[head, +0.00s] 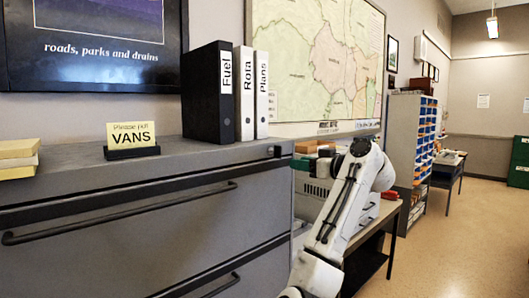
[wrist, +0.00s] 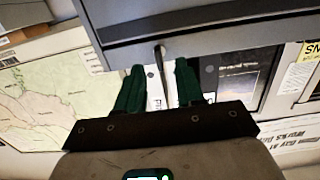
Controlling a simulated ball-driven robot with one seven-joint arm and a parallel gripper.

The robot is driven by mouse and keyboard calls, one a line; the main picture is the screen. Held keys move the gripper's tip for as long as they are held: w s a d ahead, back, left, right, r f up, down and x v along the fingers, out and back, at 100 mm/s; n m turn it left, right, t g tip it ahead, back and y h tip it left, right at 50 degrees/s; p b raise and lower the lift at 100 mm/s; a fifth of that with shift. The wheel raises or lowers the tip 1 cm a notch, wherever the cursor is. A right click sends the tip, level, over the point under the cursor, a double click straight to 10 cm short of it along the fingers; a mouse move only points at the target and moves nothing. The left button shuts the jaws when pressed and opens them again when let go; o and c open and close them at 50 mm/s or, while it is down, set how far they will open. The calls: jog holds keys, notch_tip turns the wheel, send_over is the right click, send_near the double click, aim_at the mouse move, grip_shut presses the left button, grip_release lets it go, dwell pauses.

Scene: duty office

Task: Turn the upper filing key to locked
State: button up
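The grey filing cabinet (head: 130,222) fills the lower left of the head view, its upper drawer closed. A small dark lock with the key (head: 276,151) sits at the top right corner of its front. In the wrist view, the key (wrist: 161,54) shows as a thin dark piece by the cabinet edge (wrist: 210,25), between and just beyond my fingertips. My gripper (wrist: 159,72) has two green fingers spread apart, with nothing between them in contact. In the head view, my gripper (head: 302,162) is just right of the lock, its fingers partly hidden. The key's exact angle is too small to tell.
Black and white binders (head: 208,92) and a yellow VANS sign (head: 131,136) stand on the cabinet top. A table (head: 385,215) with boxes is behind my arm on the right. Open floor (head: 470,240) lies at the far right.

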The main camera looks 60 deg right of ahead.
aim_at(281, 149)
jog(key=shift+t, duration=0.4)
jog(key=w+d+r+p, duration=0.1)
jog(key=w, duration=0.2)
jog(key=w+d+r+p, duration=0.1)
jog(key=w, duration=0.3)
jog(key=w+d, duration=0.1)
jog(key=w, duration=0.2)
jog(key=shift+w+r+p, duration=0.2)
jog(key=shift+r+p, duration=0.2)
jog(key=shift+c, duration=0.3)
grip_shut()
